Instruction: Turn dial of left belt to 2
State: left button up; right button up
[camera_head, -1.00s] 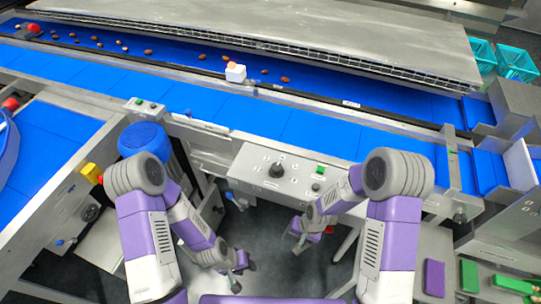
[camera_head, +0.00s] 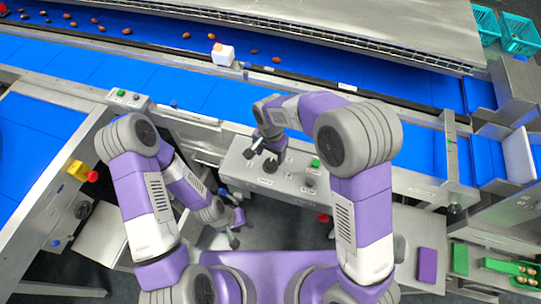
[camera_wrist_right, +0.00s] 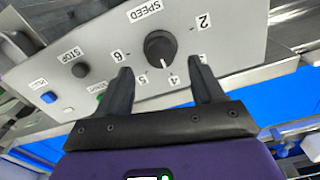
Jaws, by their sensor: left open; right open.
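The black speed dial (camera_head: 270,165) sits on the grey control panel (camera_head: 240,178) at the front of the long blue belt. In the right wrist view the dial (camera_wrist_right: 160,47) is close, with a SPEED label and the numbers 2, 4, 5 and 6 visible around it. I cannot clearly tell its setting. My right gripper (camera_head: 262,148) is over the panel by the dial. In its wrist view the open fingers (camera_wrist_right: 158,88) point toward the dial, apart from it, one each side below it. My left gripper (camera_head: 237,228) is open and empty, low in front of the panel.
Green (camera_head: 315,163) and black (camera_head: 309,181) buttons sit right of the dial. A red stop knob on a yellow box (camera_head: 80,171) is at the left, beside another blue belt (camera_head: 40,130).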

aim_at(271, 162)
jog(key=shift+w+f, duration=0.1)
jog(key=shift+f, duration=2.5)
jog(key=c, duration=1.1)
jog(key=shift+o, duration=0.2)
